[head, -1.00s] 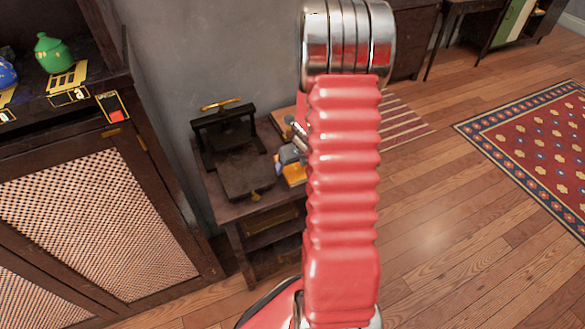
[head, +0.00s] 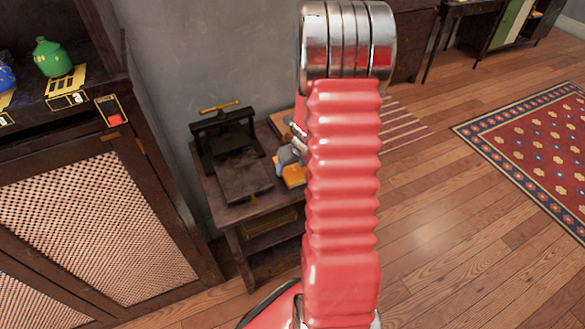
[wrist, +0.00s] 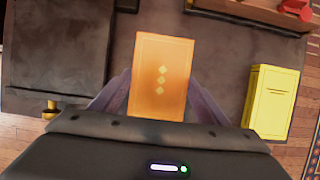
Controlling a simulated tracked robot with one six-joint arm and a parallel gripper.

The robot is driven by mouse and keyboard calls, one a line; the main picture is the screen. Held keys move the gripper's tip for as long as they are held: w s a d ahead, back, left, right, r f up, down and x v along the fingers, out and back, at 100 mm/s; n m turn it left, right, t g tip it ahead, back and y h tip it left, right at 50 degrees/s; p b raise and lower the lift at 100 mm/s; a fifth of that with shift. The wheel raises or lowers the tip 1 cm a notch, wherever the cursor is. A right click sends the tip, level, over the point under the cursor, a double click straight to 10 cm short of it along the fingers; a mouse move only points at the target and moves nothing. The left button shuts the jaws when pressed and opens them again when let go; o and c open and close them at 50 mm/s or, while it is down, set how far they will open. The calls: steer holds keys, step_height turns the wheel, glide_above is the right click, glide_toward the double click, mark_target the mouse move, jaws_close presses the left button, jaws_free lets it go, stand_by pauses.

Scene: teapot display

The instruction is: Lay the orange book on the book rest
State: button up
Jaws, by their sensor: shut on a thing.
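A yellow book (wrist: 270,100) lies right of the orange book. A wooden board (wrist: 255,10) with a red thing (wrist: 297,8) is at the back right. A dark cabinet (head: 90,230) with a green teapot (head: 52,57) stands left of the small table (head: 225,212).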

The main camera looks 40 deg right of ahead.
mark_target(293, 169)
step_height(293, 169, up, 9)
stand_by(0.5)
stand_by(0.5)
